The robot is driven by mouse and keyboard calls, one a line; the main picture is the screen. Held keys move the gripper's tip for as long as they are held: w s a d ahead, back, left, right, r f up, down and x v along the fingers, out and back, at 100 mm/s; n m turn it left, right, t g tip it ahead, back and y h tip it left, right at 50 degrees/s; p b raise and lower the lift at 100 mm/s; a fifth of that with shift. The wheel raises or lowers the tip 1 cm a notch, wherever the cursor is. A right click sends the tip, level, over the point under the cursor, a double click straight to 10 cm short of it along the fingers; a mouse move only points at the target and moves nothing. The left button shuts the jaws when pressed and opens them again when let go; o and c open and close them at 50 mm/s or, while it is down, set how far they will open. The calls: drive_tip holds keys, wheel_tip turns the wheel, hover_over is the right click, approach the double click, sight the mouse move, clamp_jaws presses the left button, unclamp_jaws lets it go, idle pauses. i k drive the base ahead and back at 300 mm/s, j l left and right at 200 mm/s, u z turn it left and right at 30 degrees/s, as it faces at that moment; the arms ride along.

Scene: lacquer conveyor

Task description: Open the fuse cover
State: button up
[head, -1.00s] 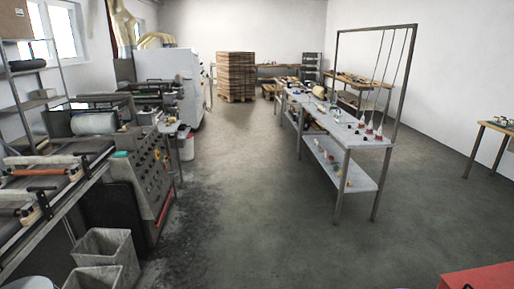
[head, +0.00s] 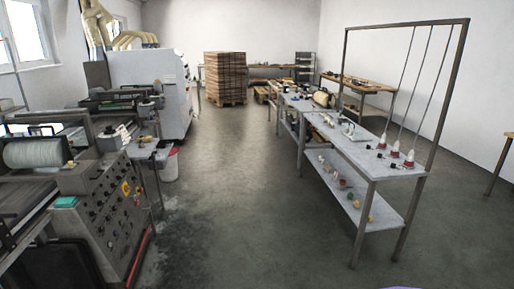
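I cannot make out a fuse cover in the head view. The lacquer machine's control panel (head: 112,212) stands at the left, with several knobs and buttons and a yellow patch with a red mark on its sloped face. The machine's roller (head: 36,152) sits above it. My gripper is not in the picture, so its state does not show.
A long metal workbench (head: 345,150) with a lower shelf and hanging frame stands at the right, holding small bottles. A white cabinet machine (head: 150,85), a bin (head: 170,165) and a pallet stack (head: 225,78) stand farther back. The floor (head: 240,210) between is clear.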

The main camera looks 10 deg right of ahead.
sight(349, 126)
drive_tip(key=i+z, duration=0.1)
drive_tip(key=i, duration=0.8)
drive_tip(key=i+j+z, duration=0.15)
drive_tip(key=i, duration=0.75)
drive_tip(key=i+l+z, duration=0.1)
drive_tip(key=i+z, duration=0.25)
drive_tip(key=i, duration=0.6)
drive_tip(key=i+j+z, duration=0.2)
drive_tip(key=i+z, duration=0.15)
drive_tip(key=i, duration=0.6)
